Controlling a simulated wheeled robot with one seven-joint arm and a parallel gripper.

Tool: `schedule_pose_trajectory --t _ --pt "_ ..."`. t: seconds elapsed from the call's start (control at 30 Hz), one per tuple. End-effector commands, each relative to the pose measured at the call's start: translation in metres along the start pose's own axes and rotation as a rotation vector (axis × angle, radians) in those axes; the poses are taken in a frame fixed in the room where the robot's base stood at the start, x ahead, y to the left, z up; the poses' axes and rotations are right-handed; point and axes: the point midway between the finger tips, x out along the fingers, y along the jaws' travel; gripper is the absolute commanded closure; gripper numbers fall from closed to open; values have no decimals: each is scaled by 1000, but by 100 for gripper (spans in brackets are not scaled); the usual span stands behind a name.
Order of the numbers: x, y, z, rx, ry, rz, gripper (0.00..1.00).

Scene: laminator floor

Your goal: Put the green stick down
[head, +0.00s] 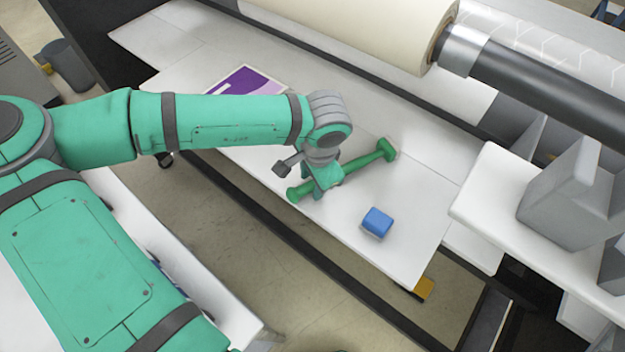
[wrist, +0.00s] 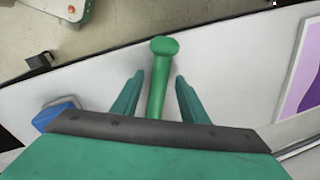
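The green stick (head: 358,164), a rod with a wider knob at each end, is at the white table (head: 410,244), and it appears to lie on the top. Its near knob also shows in the wrist view (wrist: 163,46). My gripper (head: 318,190) points down over the stick, nearer its left end. In the wrist view my two fingers (wrist: 159,78) stand on either side of the stick, with a gap showing on both sides, so the gripper looks open around it. The middle of the stick is partly hidden by my gripper.
A blue block (head: 377,222) sits on the table right of my gripper; it also shows in the wrist view (wrist: 52,113). A purple and white sheet (head: 245,82) lies behind my arm. A large roll (head: 370,28) and grey holders (head: 570,195) bound the back and right.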

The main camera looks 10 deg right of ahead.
Motion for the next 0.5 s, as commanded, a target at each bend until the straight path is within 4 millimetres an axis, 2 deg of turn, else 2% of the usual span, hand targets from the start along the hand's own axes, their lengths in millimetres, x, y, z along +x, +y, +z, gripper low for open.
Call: schedule_pose_trajectory --t 0.17,0.5 --pt "-15 -1 0 0 1 -3 60" --pt "-82 -1 -1 0 2 -3 60"
